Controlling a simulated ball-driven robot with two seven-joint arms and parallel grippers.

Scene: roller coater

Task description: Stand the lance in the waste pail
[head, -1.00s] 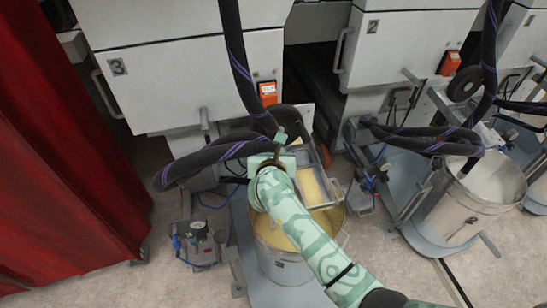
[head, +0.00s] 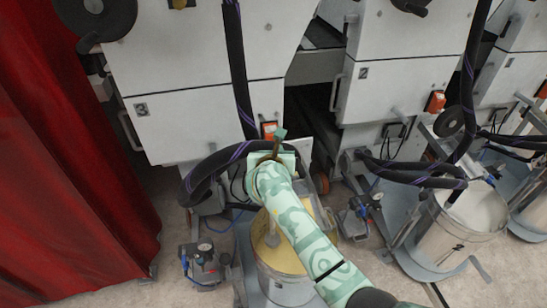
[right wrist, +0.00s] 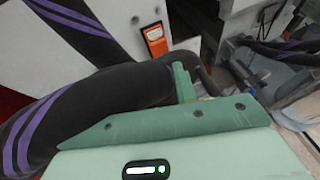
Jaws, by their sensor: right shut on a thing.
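My right gripper (head: 276,146) is shut on the lance at the end of a black hose with purple stripes (head: 205,175). It is above the steel pail of yellow paint (head: 284,282) in front of machine 3. A grey upright piece (head: 271,237), apparently the lance's lower part, shows beside my arm against the yellow paint. My arm hides most of the lance and part of the pail. In the right wrist view the gripper (right wrist: 183,82) hides the lance, and the hose (right wrist: 105,105) curves behind it. I cannot tell which pail is the waste pail. My left gripper is out of view.
A second steel pail (head: 460,236) with pale contents stands at the right with its own hose. A small pump unit (head: 203,266) is on the floor left of the yellow pail. Red curtain (head: 70,190) hangs at the left. Machine fronts (head: 205,100) close off the back.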

